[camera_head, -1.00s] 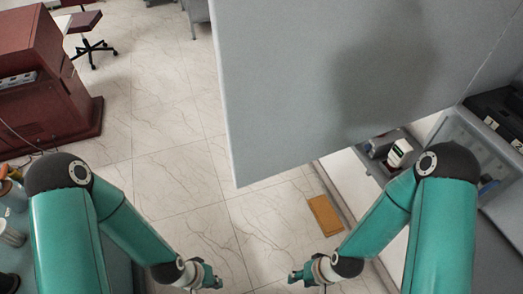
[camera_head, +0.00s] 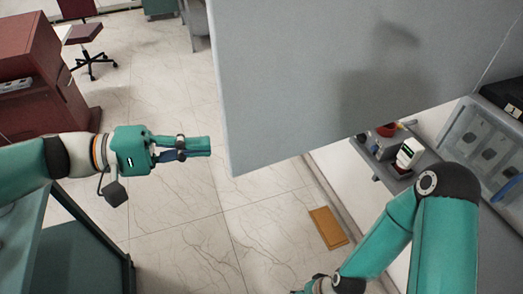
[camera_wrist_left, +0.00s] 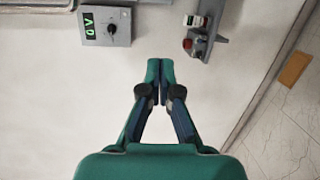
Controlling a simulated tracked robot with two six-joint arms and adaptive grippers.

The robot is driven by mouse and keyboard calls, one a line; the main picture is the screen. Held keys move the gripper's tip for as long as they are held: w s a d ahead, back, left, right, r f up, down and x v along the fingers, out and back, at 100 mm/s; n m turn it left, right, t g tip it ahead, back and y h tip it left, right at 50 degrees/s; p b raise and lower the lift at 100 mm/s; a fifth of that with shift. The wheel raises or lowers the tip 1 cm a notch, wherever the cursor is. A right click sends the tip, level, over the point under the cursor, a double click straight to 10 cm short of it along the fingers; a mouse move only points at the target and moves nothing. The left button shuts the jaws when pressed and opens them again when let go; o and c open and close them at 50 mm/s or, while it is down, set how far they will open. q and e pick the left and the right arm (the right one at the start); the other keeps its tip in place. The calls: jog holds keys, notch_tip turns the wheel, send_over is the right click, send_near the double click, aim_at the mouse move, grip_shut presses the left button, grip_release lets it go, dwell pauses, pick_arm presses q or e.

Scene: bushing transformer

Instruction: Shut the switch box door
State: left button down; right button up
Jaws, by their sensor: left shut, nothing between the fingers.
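The switch box door (camera_head: 320,90) is a large flat grey panel standing open across the upper middle and right of the head view. Its lower left corner points down toward the floor. My left gripper (camera_head: 207,146) comes in from the left, shut and empty, its tips just left of the door's free edge with a gap in the picture. In the left wrist view my left gripper (camera_wrist_left: 160,68) also shows shut in front of a pale wall; the door does not show there. My right gripper (camera_head: 312,286) is low at the bottom edge, partly cut off, its fingers unclear.
Behind the door at right, a grey control unit (camera_head: 381,163) carries a red button and a white device. A pale blue-grey case (camera_head: 461,138) stands further right. A tan plate (camera_head: 328,228) lies on the floor. A dark red cabinet (camera_head: 45,70) stands left. Tiled floor between is clear.

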aim_at(262, 143)
pick_arm(q)
jog(key=shift+m+h, duration=0.6)
jog(key=s+d+r+p, duration=0.1)
jog(key=d, duration=0.2)
jog(key=s+d+r+p, duration=0.1)
jog(key=d+r+p, duration=0.1)
jog(key=d, duration=0.2)
jog(key=s+d+r+p, duration=0.1)
jog(key=d, duration=0.2)
jog(key=shift+s+d+r, duration=0.1)
jog(key=shift+d+r, duration=0.15)
jog(key=shift+d, duration=0.15)
jog(key=shift+s+d+f, duration=0.1)
jog(key=shift+s+d, duration=0.05)
jog(key=shift+s, duration=0.05)
